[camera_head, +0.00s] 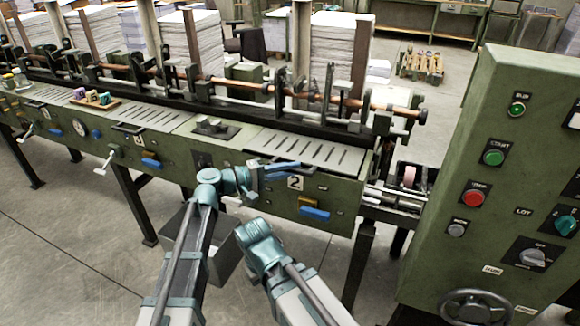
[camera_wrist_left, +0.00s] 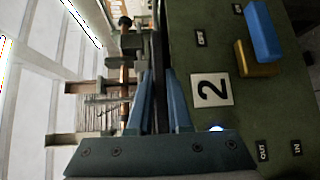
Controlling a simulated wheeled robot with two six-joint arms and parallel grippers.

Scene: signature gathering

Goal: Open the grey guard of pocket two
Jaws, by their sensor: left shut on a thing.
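The grey guard of pocket two (camera_head: 318,147) is a slotted plate lying nearly flat on top of the green machine, above the white "2" label (camera_head: 295,183). The label also shows in the left wrist view (camera_wrist_left: 212,90). My left gripper (camera_head: 296,165) is at the guard's front edge, its blue fingers pointing right along it. In the left wrist view my left gripper (camera_wrist_left: 162,75) is shut on a thin dark bar, apparently the guard's handle; the fingers hide most of it. My right arm shows low in the head view, but its fingertips do not.
A yellow block (camera_head: 309,202) and a blue handle (camera_head: 314,213) stick out below the label. A copper-coloured rod (camera_head: 255,87) runs behind the guards. A green control cabinet (camera_head: 480,130) stands at the right. The floor in front is clear.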

